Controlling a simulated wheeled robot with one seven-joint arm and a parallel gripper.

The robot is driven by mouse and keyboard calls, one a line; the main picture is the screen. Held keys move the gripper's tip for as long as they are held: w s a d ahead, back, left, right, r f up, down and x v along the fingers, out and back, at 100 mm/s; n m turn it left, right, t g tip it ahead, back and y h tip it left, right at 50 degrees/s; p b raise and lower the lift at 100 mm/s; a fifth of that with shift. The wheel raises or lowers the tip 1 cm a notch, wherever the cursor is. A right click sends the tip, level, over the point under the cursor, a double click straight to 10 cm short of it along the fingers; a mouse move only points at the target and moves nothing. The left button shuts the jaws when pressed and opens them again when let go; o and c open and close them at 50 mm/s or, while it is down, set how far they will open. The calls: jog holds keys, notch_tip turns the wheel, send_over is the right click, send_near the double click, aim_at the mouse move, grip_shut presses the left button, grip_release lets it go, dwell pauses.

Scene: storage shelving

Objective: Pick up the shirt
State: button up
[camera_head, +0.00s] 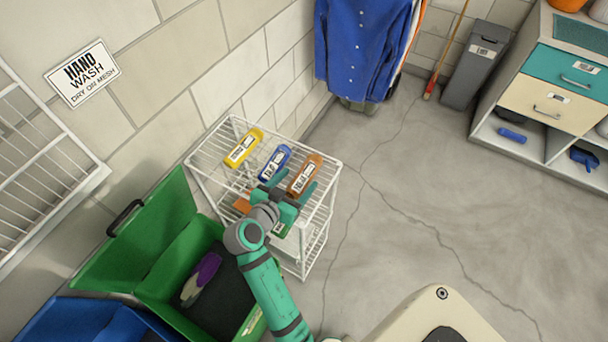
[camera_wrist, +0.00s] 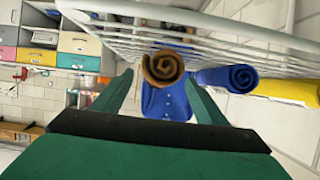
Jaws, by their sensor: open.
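A blue buttoned shirt (camera_head: 362,45) hangs by the far wall; it also shows in the wrist view (camera_wrist: 165,101), behind the rolls. Three labelled cloth rolls lie on the top of a white wire rack: yellow (camera_head: 243,148), blue (camera_head: 275,163) and brown-orange (camera_head: 305,174). I cannot tell whether any roll is a shirt. My gripper (camera_head: 292,183) is open and empty at the rack's near side, its fingers pointing at the brown roll. In the wrist view, the end of the brown roll (camera_wrist: 163,67) shows between the fingertips (camera_wrist: 158,78); whether they reach past it is unclear.
The wire rack (camera_head: 326,195) has lower shelves with items. Green (camera_head: 135,232) and blue (camera_head: 60,318) bins stand to its left. A grey bin (camera_head: 478,65), a broom (camera_head: 445,50) and a drawer unit (camera_head: 560,85) are at the back right. The floor right of the rack is clear.

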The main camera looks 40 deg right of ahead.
aim_at(303, 174)
jog(key=shift+x, duration=2.3)
jog(key=c, duration=1.2)
jog(key=shift+r, duration=0.1)
